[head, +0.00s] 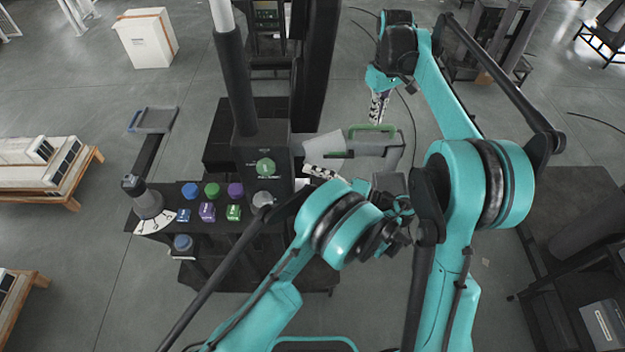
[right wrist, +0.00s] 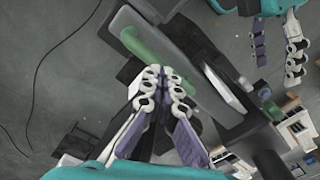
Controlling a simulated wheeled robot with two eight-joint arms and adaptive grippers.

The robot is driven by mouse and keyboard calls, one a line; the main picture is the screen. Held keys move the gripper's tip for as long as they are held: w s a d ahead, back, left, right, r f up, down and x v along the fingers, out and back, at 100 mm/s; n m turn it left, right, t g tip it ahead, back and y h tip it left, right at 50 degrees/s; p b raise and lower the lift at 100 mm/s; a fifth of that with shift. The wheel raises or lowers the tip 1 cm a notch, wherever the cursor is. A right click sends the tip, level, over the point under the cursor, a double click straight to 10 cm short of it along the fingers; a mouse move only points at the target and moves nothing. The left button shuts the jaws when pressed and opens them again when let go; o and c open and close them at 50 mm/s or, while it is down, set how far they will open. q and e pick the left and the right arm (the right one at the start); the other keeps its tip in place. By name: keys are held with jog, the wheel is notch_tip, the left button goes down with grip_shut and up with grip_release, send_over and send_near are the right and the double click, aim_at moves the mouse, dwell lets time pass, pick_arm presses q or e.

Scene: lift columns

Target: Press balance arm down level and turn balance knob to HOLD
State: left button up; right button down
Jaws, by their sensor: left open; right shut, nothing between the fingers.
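A grey arm with a green bar on top (head: 372,129) reaches right from the station's column; it looks like the balance arm. A round green knob with unreadable lettering (head: 265,168) sits on the dark column base; I cannot tell whether it is the balance knob. My right gripper (head: 378,106) is shut and empty, above and behind the green bar. In the right wrist view its fingertips (right wrist: 158,72) are close to the green bar (right wrist: 150,48); contact is unclear. My left gripper (head: 322,173) is open near the column base, partly hidden by its arm. Its spread fingers show in the right wrist view (right wrist: 276,45).
A panel with several blue, green and purple knobs (head: 212,190) is left of the column. A silver knob (head: 262,199) is close to my left arm. Pallets stand far left.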

jog(key=shift+s+r+p, duration=0.1)
jog(key=shift+r+p, duration=0.4)
jog(key=shift+r, duration=0.4)
notch_tip(320, 180, up, 5)
jog(key=p, duration=0.3)
jog(key=shift+p, duration=0.35)
notch_tip(320, 180, up, 12)
